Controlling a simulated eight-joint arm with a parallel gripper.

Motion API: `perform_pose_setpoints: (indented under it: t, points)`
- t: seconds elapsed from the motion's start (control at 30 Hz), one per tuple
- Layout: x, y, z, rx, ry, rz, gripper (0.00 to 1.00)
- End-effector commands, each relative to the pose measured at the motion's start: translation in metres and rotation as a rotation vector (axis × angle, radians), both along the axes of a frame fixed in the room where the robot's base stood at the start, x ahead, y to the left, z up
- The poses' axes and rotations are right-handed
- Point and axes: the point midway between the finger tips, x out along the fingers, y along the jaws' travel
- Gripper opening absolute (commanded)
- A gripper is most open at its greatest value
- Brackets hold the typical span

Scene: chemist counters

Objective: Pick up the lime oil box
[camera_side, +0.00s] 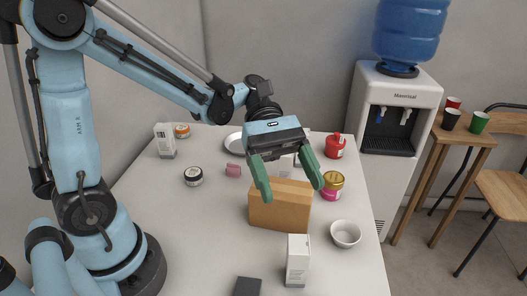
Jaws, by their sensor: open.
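My gripper (291,189) is open and points down over the middle of the white table, with its two green fingers spread apart. No label is legible, so I cannot tell which box is the lime oil box. A white upright box (298,262) stands near the front of the table. Another white upright box (165,142) stands at the back left. A tan box (280,213) stands just below the gripper in the picture, and the fingers overlap its upper edge. A small white item (287,162) behind the fingers is partly hidden. Nothing shows held between the fingers.
A white bowl (345,233) and a pink jar with a yellow lid (332,185) stand right of the tan box. A red container (335,147), a plate (234,142), a pink item (233,170) and a dark-lidded jar (193,176) lie around. A dark object (247,287) is at the front.

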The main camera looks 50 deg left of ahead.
Motion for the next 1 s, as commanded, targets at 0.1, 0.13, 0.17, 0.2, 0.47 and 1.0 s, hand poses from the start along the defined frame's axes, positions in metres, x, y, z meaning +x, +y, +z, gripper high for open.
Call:
perform_pose_setpoints:
  t: [0.1, 0.13, 0.17, 0.2, 0.47, 1.0]
  points:
    - [0.0, 0.0, -0.032, 0.004, -0.006, 0.0, 0.78]
    - [0.0, 0.0, -0.039, 0.005, -0.007, 0.001, 0.78]
    - [0.0, 0.0, -0.045, 0.005, -0.007, 0.001, 0.78]
    - [0.0, 0.0, -0.053, 0.005, -0.007, 0.001, 0.78]
    - [-0.001, -0.001, -0.079, 0.006, -0.008, 0.002, 0.78]
    - [-0.018, -0.054, -0.104, 0.006, -0.009, -0.004, 0.78]
